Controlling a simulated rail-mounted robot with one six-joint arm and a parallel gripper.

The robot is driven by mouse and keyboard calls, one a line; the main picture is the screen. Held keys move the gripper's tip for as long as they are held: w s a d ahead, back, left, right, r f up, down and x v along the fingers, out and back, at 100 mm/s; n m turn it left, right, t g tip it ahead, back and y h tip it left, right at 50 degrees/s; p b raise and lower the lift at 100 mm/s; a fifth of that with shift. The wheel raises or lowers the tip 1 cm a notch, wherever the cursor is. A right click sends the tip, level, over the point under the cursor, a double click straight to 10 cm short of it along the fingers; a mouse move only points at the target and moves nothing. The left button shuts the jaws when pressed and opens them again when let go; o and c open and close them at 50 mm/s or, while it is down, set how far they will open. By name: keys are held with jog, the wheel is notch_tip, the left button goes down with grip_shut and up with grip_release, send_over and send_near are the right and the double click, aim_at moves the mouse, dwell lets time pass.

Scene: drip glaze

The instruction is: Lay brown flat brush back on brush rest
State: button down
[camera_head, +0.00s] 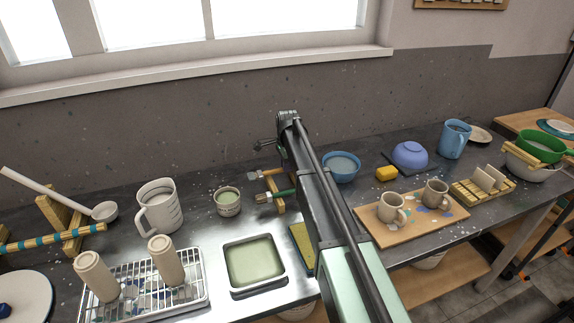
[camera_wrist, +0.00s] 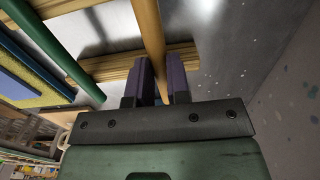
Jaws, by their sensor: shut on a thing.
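In the wrist view my gripper (camera_wrist: 160,65) is shut on the brown handle of the flat brush (camera_wrist: 149,28). The handle crosses a wooden bar of the brush rest (camera_wrist: 110,66); I cannot tell whether it touches the bar. A second bar lies further up in that view. In the head view the brush rest (camera_head: 275,186) stands on the bench left of my arm, partly hidden by it. My fingertips are hidden behind my arm there.
A green-handled brush (camera_wrist: 45,58) lies on the rest beside the brown one. In the head view a small glaze cup (camera_head: 228,203) stands left of the rest, a glaze tray (camera_head: 255,262) in front, and a blue bowl (camera_head: 341,168) right of my arm.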

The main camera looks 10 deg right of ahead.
jog(key=shift+f+b, duration=0.65)
jog(key=c, duration=1)
grip_release()
notch_tip(320, 180, up, 11)
jog(key=p, duration=1.1)
jog(key=s+a+n, duration=0.3)
jog(key=s+n, duration=1.3)
jog(key=s, duration=1.9)
jog(key=shift+s+a+n, duration=0.2)
jog(key=shift+s+n, duration=0.1)
jog(key=shift+n, duration=0.1)
